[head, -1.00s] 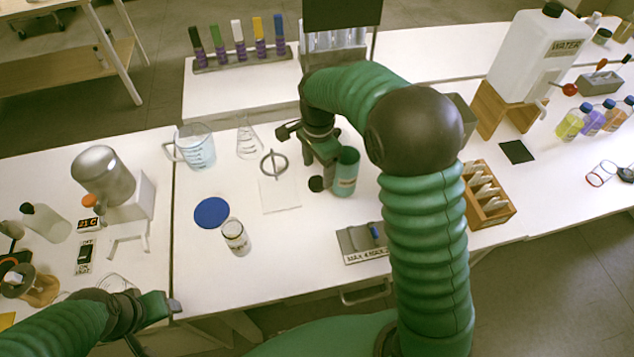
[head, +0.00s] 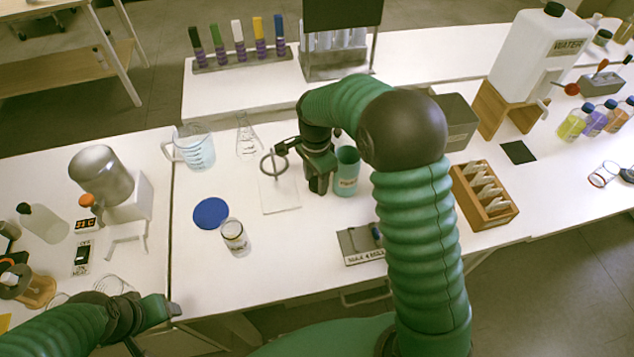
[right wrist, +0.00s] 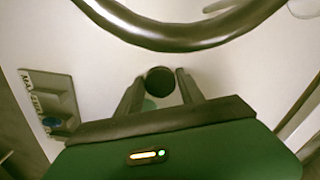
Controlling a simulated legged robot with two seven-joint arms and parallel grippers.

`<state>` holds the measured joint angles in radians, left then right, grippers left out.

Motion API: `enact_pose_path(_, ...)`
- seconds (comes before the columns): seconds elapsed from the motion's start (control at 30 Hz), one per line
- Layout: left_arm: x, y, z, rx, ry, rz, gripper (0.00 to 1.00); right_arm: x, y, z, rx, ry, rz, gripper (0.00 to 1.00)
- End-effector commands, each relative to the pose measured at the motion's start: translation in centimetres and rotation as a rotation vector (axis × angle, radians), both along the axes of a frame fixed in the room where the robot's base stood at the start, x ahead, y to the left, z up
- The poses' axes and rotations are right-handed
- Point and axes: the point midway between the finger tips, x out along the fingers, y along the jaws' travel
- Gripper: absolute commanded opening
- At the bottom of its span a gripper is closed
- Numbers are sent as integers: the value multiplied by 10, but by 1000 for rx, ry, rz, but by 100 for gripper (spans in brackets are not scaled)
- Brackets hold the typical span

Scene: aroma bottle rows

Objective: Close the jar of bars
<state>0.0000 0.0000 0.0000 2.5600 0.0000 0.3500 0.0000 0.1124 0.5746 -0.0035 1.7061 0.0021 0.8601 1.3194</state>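An open teal jar (head: 346,172) with a label too small to read stands upright on the middle table; I take it for the jar of bars, though its contents cannot be made out. My right gripper (head: 318,188) points down just left of it. In the right wrist view, a round black lid (right wrist: 160,81) lies between the two spread fingers, with narrow gaps beside it. In the head view the gripper hides the lid. My left gripper (head: 172,308) is at the lower left, its opening unclear.
A ring stand (head: 280,195) is close left of my right gripper; its ring crosses the wrist view. A glass jar (head: 234,238) and a blue disc (head: 210,213) are front left. A grey device (head: 358,245) and a wooden rack (head: 485,197) are nearby.

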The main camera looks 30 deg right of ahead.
Motion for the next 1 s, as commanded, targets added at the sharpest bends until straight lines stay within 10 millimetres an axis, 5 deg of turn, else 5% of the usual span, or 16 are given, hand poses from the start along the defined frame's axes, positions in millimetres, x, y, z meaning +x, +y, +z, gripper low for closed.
enact_pose_path(0.3, 0, 0, 0, 0, 0, 0, 63, 0, 0, 0, 0, 0, 0, 4)
enact_pose_path(0.63, 0, 0, 2, 0, 0, 0, 63, 0, 0, 6, 0, -2, 0, 4)
enact_pose_path(0.87, 0, 0, 10, 0, 0, 0, 63, 1, 0, 37, 0, -2, 0, 4)
enact_pose_path(1.0, 0, 0, 8, 0, 0, 0, 63, -27, 4, 39, 1, 1, 1, 4)
